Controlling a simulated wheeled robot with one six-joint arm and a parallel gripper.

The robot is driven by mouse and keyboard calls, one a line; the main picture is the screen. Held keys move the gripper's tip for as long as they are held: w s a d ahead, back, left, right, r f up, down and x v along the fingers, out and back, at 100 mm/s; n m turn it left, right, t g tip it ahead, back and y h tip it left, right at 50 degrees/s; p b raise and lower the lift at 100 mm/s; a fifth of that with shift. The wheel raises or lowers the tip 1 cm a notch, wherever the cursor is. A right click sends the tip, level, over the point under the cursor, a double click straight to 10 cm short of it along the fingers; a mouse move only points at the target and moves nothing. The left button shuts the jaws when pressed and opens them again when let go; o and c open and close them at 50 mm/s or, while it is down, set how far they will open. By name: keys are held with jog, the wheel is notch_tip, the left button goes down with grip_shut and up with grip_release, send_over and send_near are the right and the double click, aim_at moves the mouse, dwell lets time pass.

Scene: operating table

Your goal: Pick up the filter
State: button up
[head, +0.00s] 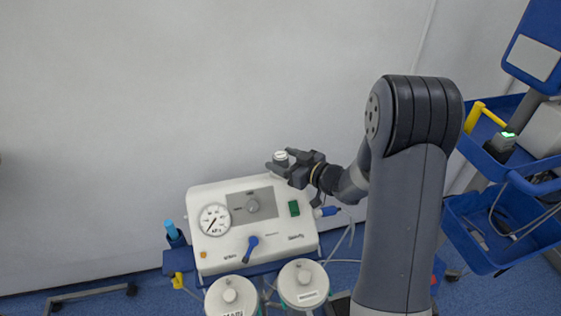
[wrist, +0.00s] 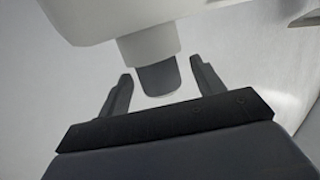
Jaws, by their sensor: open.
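The filter (head: 281,156) is a small pale cylinder at the top edge of the white suction unit (head: 228,250) in the head view. In the wrist view the filter (wrist: 150,45) shows as a light cylinder with a dark grey end, next to the unit's pale body. My gripper (head: 281,164) is at the filter, reaching in from the right. In the wrist view my gripper (wrist: 160,70) is open, with one dark finger on each side of the dark end. Gaps show between the fingers and the filter. The filter's base is hidden in the head view.
The unit carries a round gauge (head: 214,219), a knob and a blue lever (head: 250,248). Two lidded jars (head: 303,284) stand in front. A blue-tipped item (head: 171,230) is at the left. A blue trolley (head: 490,230) stands at the right. A bare wall is behind.

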jog(key=shift+w+a+f, duration=0.15)
jog(key=shift+w+a, duration=0.3)
jog(key=shift+w, duration=0.1)
jog(key=shift+c, duration=0.3)
jog(key=c, duration=1)
